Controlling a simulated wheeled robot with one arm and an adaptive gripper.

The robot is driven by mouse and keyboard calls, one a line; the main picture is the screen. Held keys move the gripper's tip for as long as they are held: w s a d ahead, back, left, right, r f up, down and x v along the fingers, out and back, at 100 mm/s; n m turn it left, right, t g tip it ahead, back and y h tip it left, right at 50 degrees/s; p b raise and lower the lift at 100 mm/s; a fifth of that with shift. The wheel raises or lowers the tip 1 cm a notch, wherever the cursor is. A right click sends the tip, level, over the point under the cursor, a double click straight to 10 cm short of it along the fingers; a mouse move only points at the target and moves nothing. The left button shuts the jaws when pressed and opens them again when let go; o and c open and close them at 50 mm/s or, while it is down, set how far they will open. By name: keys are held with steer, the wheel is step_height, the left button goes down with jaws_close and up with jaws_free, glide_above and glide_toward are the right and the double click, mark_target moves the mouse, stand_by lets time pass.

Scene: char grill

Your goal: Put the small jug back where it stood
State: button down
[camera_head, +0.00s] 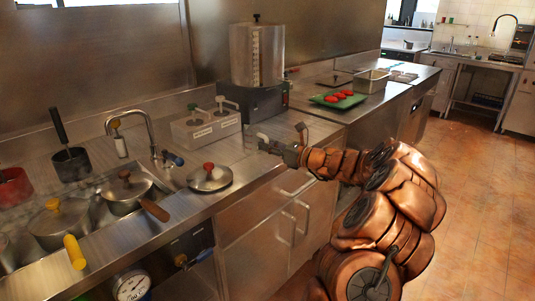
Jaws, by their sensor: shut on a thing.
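My gripper (277,146) is at the end of my copper-coloured arm, over the steel counter (238,178) beside the white two-pump dispenser box (207,130). It is shut on a small pale metallic thing, the small jug (262,138), which shows only in part at the fingertips. The fingers and the small size hide most of its shape. I cannot tell whether its base touches the counter.
A lid with a red knob (209,177) lies at the counter's front. A wooden-handled pan (128,190) is to its left. A tall steel urn (257,56) stands behind. A green tray with red items (338,98) is at the right. Bare counter surrounds my gripper.

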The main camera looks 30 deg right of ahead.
mark_target(255, 150)
steer(key=shift+f, duration=1.35)
steer(key=shift+f, duration=0.15)
steer(key=c, duration=1.2)
jaws_free()
steer(key=v, duration=1.2)
steer(key=shift+b, duration=0.3)
